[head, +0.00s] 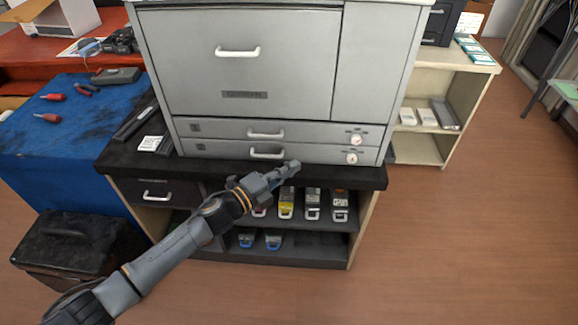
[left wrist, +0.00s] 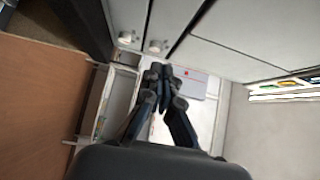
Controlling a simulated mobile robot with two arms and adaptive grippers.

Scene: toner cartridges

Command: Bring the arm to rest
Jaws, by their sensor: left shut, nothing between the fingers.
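My left arm reaches in from the lower left of the head view. Its gripper (head: 284,172) is shut and empty, in front of the printer's lower drawers and above the shelf of cartridges. In the left wrist view the fingers (left wrist: 160,72) are together with nothing between them. The large grey printer (head: 290,75) stands on a dark cabinet (head: 370,178); its front door and two drawers are shut. My right gripper is not in view.
Toner cartridges, including a yellow one (head: 286,203), stand on the cabinet's open shelf. A black bin (head: 70,240) stands on the floor at left, below a blue-covered table (head: 60,150) with tools. A pale shelf (head: 440,147) stands at right. The wooden floor (head: 470,240) at right is clear.

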